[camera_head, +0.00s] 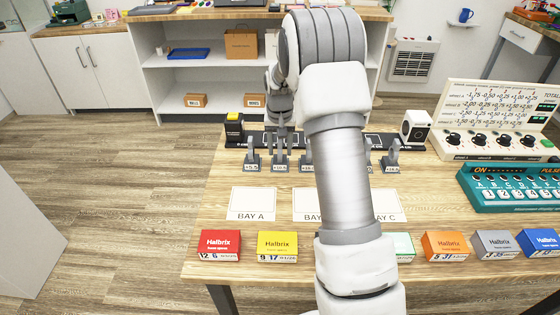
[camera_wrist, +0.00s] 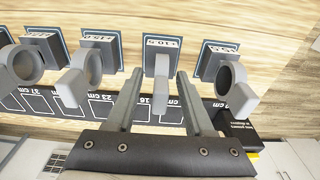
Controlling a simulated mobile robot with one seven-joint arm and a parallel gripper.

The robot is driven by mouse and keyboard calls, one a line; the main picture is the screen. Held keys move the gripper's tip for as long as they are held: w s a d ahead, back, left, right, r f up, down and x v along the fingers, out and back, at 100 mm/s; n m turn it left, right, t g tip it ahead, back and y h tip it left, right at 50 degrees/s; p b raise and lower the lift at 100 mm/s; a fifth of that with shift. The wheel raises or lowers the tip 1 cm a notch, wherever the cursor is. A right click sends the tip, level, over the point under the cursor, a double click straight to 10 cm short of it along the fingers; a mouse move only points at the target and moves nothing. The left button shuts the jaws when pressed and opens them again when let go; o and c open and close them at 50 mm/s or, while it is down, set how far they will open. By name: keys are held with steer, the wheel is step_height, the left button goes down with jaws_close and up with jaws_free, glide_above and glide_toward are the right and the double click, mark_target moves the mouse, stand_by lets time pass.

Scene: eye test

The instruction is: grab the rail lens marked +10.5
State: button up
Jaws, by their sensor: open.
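The rail lens marked +10.5 (camera_wrist: 162,66) is a grey piece on a dark base with a blue-edged label, upside down in the wrist view. My gripper (camera_wrist: 157,82) is open, its two fingers on either side of this lens's upright part, with gaps visible. Whether it touches the lens cannot be told. In the head view the lens (camera_head: 279,160) is second from left in the row, just in front of my gripper (camera_head: 281,122). A lens that seems marked +5.5 (camera_wrist: 222,66) stands to its right in the wrist view. Another lens (camera_wrist: 98,52) stands to its left.
A dark rail with cm marks (camera_wrist: 103,108) runs behind the lenses. White bay cards (camera_head: 252,203) and coloured Halbrix boxes (camera_head: 220,244) lie nearer the front. A white speaker-like box (camera_head: 415,126) and panels with knobs (camera_head: 495,140) stand at right. My arm hides the middle.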

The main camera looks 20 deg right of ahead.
jaws_close()
stand_by(0.5)
